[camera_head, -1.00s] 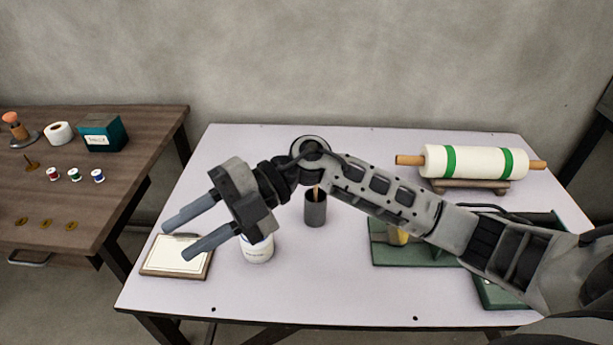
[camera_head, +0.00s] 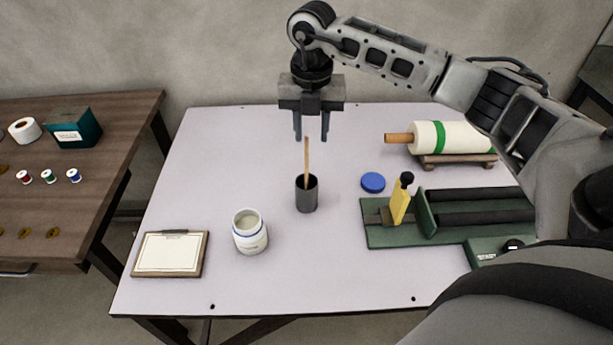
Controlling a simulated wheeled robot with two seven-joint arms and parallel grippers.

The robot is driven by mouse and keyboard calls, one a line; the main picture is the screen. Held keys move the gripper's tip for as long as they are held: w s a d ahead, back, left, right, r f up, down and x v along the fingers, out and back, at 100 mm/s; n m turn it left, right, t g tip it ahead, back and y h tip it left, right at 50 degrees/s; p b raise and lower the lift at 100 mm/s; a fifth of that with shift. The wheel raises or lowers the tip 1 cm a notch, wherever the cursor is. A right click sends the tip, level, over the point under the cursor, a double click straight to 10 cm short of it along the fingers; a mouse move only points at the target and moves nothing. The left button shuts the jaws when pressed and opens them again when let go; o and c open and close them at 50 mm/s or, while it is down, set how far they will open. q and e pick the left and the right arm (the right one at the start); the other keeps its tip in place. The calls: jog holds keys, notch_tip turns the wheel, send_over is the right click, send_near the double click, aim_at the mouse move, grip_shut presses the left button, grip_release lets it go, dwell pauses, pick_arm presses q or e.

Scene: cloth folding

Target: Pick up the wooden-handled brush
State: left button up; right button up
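The wooden-handled brush (camera_head: 307,158) stands upright in a dark grey cup (camera_head: 307,197) near the middle of the white table. Only its light wooden handle shows; its lower end is hidden inside the cup. My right gripper (camera_head: 311,138) points straight down above the cup. Its two fingers are apart, one on each side of the handle's top in the picture. Whether the fingertips are level with the handle in depth is hard to tell. The gripper holds nothing. My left gripper is out of view.
An open white jar (camera_head: 250,238) and a clipboard (camera_head: 170,254) are left of the cup. A roller (camera_head: 455,137) lies on a stand behind. Wooden side table (camera_head: 110,150) at left.

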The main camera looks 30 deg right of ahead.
aim_at(307, 170)
jog(key=shift+w+a+f+p, duration=0.2)
jog(key=shift+f+p, duration=0.1)
jog(key=shift+f, duration=1.5)
jog(key=shift+w+a+f+p, duration=0.15)
jog(key=shift+f+p, duration=0.15)
jog(key=shift+f, duration=1.45)
jog(key=shift+s, duration=0.1)
grip_shut()
